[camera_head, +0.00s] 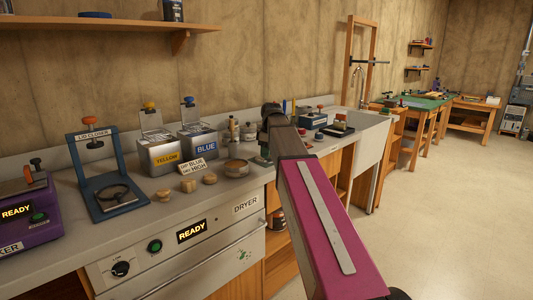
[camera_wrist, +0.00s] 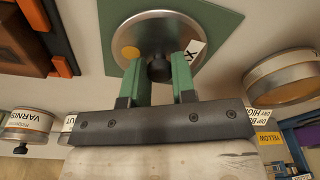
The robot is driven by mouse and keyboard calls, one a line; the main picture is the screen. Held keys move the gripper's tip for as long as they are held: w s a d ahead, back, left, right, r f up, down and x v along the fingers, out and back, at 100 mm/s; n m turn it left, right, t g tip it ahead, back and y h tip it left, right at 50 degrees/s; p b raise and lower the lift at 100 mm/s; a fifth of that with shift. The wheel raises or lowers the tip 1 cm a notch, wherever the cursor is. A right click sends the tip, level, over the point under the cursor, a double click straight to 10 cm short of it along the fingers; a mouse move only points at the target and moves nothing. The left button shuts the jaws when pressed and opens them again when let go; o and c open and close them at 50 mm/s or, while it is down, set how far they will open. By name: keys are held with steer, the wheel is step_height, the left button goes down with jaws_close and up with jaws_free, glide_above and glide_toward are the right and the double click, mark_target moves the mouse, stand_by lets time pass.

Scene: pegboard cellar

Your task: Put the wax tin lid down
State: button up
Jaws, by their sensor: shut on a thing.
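My gripper (camera_wrist: 158,75) has green fingers shut on the small dark knob (camera_wrist: 159,69) of a round silvery lid (camera_wrist: 150,28). The lid lies over a green square mat (camera_wrist: 222,22) in the wrist view. A white label ending in "X" (camera_wrist: 194,49) and a yellow-orange round spot (camera_wrist: 130,53) show at the lid. I cannot tell whether the lid touches the mat or something under it. In the head view my arm hides most of my gripper and the lid.
A wide, low tin (camera_head: 236,168) stands left of my gripper on the counter; it also shows in the wrist view (camera_wrist: 283,88). A varnish tin (camera_wrist: 26,124) stands at the other side.

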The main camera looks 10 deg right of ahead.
steer(key=shift+f, duration=0.1)
steer(key=o, duration=0.9)
step_height(320, 180, up, 12)
steer(key=d, duration=0.1)
steer(key=shift+s, duration=0.35)
steer(key=shift+d, duration=0.1)
